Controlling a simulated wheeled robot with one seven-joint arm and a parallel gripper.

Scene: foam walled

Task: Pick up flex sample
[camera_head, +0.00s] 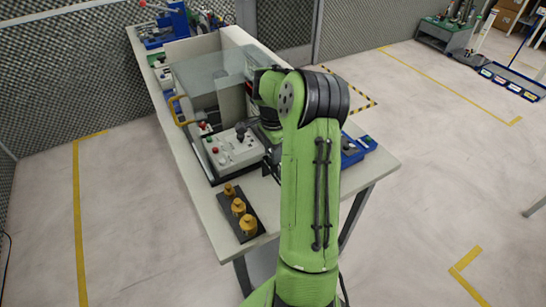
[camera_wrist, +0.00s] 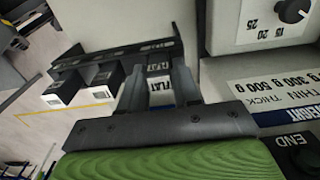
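In the wrist view my gripper (camera_wrist: 158,70) has its two dark fingers apart, reaching toward a dark rack (camera_wrist: 110,58). A block with white labels (camera_wrist: 160,88) that seem to read "FLAT" shows between the fingers; I cannot tell if they touch it. Two black blocks with pale ends, one nearer (camera_wrist: 108,76) and one farther left (camera_wrist: 64,92), sit along the same rack. No label clearly reads as flex, so I cannot tell which block is the flex sample. In the head view my green arm hides the gripper and these blocks.
A white control box (camera_head: 230,152) with knobs stands on the workbench (camera_head: 205,205) beside a clear guard. Brass weights (camera_head: 238,207) stand on a dark strip at the near left. A blue item (camera_head: 352,150) lies at the right edge.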

